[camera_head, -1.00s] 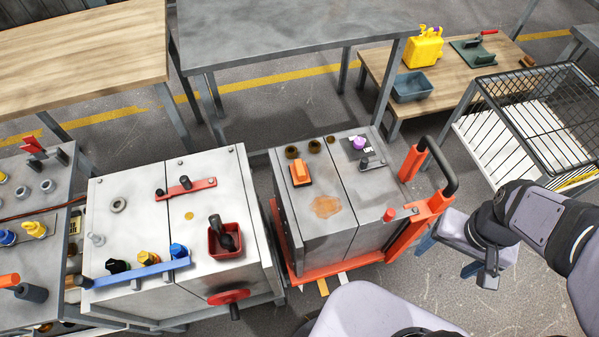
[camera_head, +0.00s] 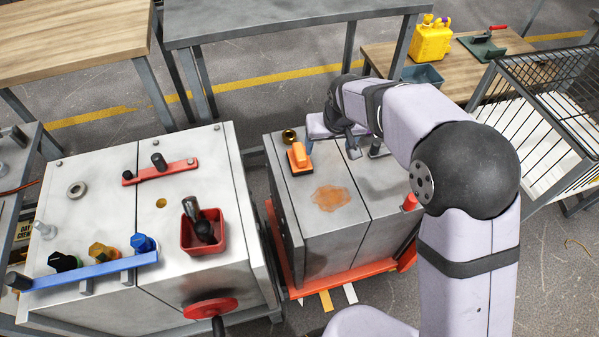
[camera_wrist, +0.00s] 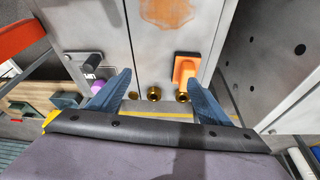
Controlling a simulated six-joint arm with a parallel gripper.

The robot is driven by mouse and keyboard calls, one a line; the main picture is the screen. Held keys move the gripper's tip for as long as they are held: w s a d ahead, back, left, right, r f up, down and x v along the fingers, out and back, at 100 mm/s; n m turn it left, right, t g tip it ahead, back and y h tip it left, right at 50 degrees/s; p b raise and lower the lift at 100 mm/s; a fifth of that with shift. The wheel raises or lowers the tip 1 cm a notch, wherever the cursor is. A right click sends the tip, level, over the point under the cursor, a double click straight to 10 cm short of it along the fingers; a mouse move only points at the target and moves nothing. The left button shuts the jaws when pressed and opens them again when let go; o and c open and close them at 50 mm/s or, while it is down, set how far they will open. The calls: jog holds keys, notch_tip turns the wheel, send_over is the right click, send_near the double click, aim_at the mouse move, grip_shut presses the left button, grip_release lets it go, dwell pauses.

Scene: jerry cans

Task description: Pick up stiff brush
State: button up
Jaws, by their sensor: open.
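The stiff brush, an orange block with a dark underside (camera_head: 300,156), rests on the top left part of the grey cabinet (camera_head: 308,208). It also shows in the wrist view (camera_wrist: 186,70), close to the tip of the right finger. My gripper (camera_head: 350,148) is over the back of this cabinet, to the right of the brush. In the wrist view its two blue-grey fingers (camera_wrist: 158,85) are spread wide with nothing between them. The brush is apart from the grip, near the right finger; whether they touch I cannot tell.
Brass fittings (camera_wrist: 154,94) stand near the brush. A rust stain (camera_head: 330,198) marks the cabinet top. A purple item (camera_wrist: 97,87) and a clamp (camera_wrist: 88,62) lie by the left finger. The white cabinet (camera_head: 95,205) holds a red bin (camera_head: 204,233).

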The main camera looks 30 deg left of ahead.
jog(key=n+b, duration=0.1)
jog(key=b, duration=0.1)
send_over(300, 152)
jog(key=s+d, duration=0.1)
jog(key=s, duration=0.1)
notch_tip(300, 152, down, 4)
jog(key=shift+r+y, duration=0.1)
jog(key=shift+y, duration=0.3)
jog(key=shift+w+d+x, duration=0.1)
jog(key=shift+w+x, duration=0.05)
jog(key=shift+x, duration=1.65)
jog(key=shift+w+d+x, duration=0.1)
jog(key=shift+w+x, duration=0.05)
jog(key=shift+x, duration=1.65)
jog(key=shift+c, duration=0.6)
jog(key=c, duration=1.1)
